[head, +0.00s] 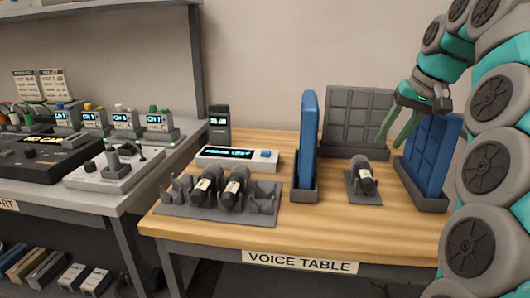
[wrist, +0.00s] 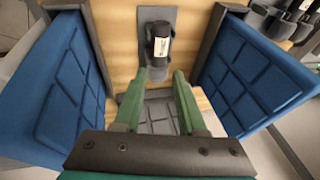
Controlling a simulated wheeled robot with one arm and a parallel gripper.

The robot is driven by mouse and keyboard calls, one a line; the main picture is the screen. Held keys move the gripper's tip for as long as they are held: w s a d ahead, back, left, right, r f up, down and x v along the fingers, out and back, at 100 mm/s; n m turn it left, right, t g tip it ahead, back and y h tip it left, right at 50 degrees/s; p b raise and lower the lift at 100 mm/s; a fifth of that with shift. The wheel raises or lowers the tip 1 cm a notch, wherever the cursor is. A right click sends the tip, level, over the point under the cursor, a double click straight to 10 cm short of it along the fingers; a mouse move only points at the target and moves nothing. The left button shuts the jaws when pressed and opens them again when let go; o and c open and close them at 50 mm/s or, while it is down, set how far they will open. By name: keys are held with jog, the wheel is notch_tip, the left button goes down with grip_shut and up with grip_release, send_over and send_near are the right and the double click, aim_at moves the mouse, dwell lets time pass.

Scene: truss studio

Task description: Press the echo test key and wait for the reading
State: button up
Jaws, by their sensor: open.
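A white box (head: 238,158) with a lit display and one blue key (head: 265,155) stands on the wooden voice table (head: 325,222). I cannot read a label on the key. A dark handheld device (head: 219,122) with a small lit screen stands behind the box. My gripper (head: 393,138) is open and empty, with green fingers pointing down above the right side of the table, well to the right of the key. In the wrist view the fingertips (wrist: 168,76) are near a black microphone (wrist: 160,42) on a grey stand, with no contact that I can make out.
Blue padded panels (head: 308,135) (head: 432,155) stand either side of the microphone stand (head: 362,195), with a grey panel (head: 357,118) behind. A grey rack (head: 215,215) with microphones is in front of the box. A grey table (head: 60,200) with consoles is left.

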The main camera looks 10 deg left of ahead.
grip_shut()
dwell(1.3)
